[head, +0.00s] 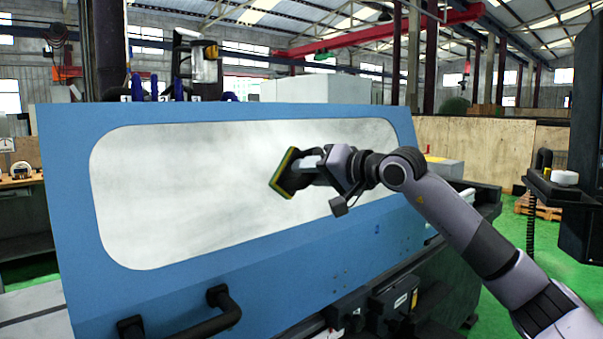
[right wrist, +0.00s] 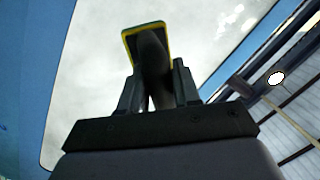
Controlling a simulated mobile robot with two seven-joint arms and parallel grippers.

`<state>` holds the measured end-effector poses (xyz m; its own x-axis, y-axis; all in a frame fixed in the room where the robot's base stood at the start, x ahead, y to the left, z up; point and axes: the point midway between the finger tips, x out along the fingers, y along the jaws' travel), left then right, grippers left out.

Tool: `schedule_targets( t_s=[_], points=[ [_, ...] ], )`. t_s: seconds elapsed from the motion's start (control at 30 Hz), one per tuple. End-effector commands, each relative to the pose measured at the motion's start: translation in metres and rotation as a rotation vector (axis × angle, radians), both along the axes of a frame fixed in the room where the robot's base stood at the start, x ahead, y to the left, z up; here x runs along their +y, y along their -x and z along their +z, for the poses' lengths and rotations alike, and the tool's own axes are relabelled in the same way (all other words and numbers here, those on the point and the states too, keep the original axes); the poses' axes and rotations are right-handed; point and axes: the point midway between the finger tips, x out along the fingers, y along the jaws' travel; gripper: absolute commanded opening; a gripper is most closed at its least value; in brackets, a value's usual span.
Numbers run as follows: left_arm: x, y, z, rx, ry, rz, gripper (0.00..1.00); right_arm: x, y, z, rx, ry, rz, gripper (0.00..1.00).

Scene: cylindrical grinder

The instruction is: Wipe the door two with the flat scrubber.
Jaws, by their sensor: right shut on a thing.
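The blue door (head: 62,200) has a large rounded window (head: 190,190) with a cloudy grey-white look. My right gripper (head: 318,170) is shut on the flat scrubber (head: 284,173), a thin pad with yellow and dark green edges. The scrubber is in front of the right half of the window; whether it touches the pane I cannot tell. In the right wrist view the scrubber (right wrist: 146,40) stands beyond the fingers of the gripper (right wrist: 158,85), with the window (right wrist: 90,70) behind it. The fingers hold its dark handle. My left gripper is not in view.
A black handle (head: 215,318) sticks out from the door's lower left. Dark machine parts (head: 395,300) lie below the door at the right. A dark panel with a shelf (head: 570,190) stands at the far right. Green floor (head: 510,250) shows at the right.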

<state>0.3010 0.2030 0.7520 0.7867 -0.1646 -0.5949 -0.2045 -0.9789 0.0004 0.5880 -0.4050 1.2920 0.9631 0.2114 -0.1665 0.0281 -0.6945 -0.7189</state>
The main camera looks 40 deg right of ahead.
Motion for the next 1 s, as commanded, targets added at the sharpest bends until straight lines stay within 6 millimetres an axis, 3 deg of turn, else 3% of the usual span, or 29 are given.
schedule_targets(
  t_s=[0.13, 0.37, 1.0],
  points=[
    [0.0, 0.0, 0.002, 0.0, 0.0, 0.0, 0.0, -0.013, -0.001, 0.0, 0.001, 0.001, -0.003, 0.07],
    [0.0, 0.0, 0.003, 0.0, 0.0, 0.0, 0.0, -0.017, -0.001, 0.0, 0.0, 0.001, -0.002, 0.07],
    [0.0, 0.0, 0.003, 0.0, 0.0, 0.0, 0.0, 0.027, 0.002, 0.0, -0.002, 0.0, 0.002, 0.07]
  ],
)
